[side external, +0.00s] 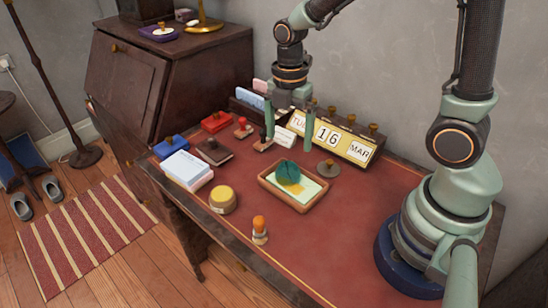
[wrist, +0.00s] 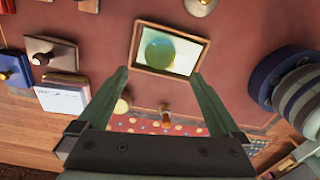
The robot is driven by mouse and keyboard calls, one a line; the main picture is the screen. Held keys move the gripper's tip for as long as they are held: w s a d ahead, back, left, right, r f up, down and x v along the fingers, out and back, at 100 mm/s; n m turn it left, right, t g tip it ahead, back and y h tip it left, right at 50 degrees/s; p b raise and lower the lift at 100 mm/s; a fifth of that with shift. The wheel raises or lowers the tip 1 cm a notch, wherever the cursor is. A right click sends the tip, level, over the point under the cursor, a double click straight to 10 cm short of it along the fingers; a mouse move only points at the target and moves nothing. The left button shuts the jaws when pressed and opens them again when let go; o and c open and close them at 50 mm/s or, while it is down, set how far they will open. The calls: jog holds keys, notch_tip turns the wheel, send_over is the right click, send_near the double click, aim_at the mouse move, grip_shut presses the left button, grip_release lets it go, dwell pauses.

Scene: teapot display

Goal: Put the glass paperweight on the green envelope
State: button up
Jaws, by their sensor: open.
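The glass paperweight (side external: 287,169) is a rounded teal-green lump. It appears to rest on the pale green envelope (side external: 311,188), which lies in a shallow wooden tray (side external: 268,186) on the red desk top. A yellow patch shows on the envelope beside the glass. In the wrist view the paperweight (wrist: 160,48) is a dark green disc over the pale envelope (wrist: 190,50), inside the tray rim. My gripper (side external: 289,143) is open and empty, fingers pointing down, above the desk behind the tray. In the wrist view its fingertips (wrist: 160,72) are apart, with nothing between them.
A flip calendar (side external: 328,136) stands behind, close to my gripper. Several stamps and a dark metal knobbed weight (side external: 327,168) stand around the tray. A yellow round tin (side external: 222,199) and an orange-topped stamp (side external: 260,229) are in front.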

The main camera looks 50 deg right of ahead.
jog(key=s+r+m+t, duration=0.2)
jog(key=r+m, duration=0.4)
jog(key=m, duration=0.4)
jog(key=s+r+m+t, duration=0.2)
jog(key=r+m, duration=0.4)
jog(key=m, duration=0.3)
jog(key=shift+s+d+r+m+t, duration=0.2)
jog(key=shift+s+d+m+t, duration=0.25)
jog(key=shift+t, duration=0.45)
